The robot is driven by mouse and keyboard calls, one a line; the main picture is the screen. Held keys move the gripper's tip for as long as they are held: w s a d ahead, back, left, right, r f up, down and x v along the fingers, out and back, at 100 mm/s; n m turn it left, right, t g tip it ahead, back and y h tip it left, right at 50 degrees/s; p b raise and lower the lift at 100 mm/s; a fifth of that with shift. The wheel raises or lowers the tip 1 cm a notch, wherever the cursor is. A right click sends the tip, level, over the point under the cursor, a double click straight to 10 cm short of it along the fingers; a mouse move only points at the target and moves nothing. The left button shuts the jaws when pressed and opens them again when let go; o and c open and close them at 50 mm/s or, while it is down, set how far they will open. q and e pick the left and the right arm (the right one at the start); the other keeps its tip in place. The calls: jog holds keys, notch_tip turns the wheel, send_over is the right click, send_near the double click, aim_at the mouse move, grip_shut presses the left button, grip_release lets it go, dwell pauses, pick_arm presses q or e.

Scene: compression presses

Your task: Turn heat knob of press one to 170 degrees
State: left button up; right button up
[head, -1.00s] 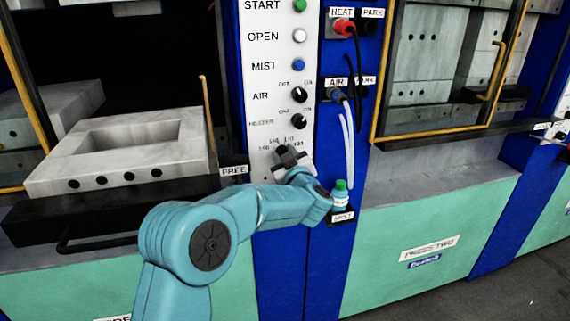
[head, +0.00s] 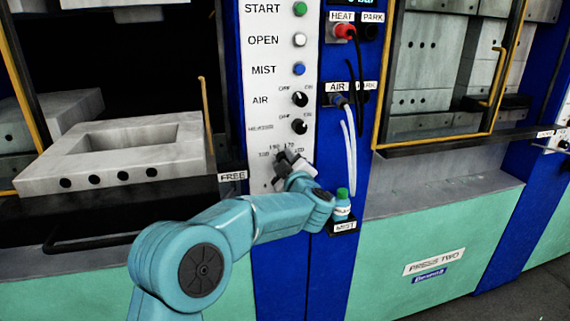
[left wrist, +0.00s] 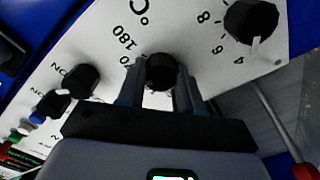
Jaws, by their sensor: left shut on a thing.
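The white control panel (head: 259,95) of press one stands in the middle of the head view. Its heat knob, a black round knob (left wrist: 160,72), shows in the left wrist view between my left gripper's fingers, with "180" and a "°C" mark printed beside it. My left gripper (head: 283,158) is at this knob low on the panel in the head view, its jaws shut on the knob. The gripper covers most of the knob and part of its scale in the head view. I cannot read the pointer's setting. My right gripper is not in view.
Above are the heater switch (head: 299,127), the air switch (head: 300,99) and several buttons. A small bottle with a green cap (head: 342,202) stands right of my gripper, near hoses (head: 348,145). At left a metal mould block (head: 115,160) rests on the press tray.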

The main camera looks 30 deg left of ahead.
pick_arm(q)
jog(key=o, duration=1)
jog(key=shift+o, duration=0.2)
jog(key=b+v, duration=0.1)
jog(key=v, duration=1.5)
jog(key=shift+s+b, duration=0.2)
jog(key=shift+b, duration=0.15)
jog(key=shift+d, duration=0.2)
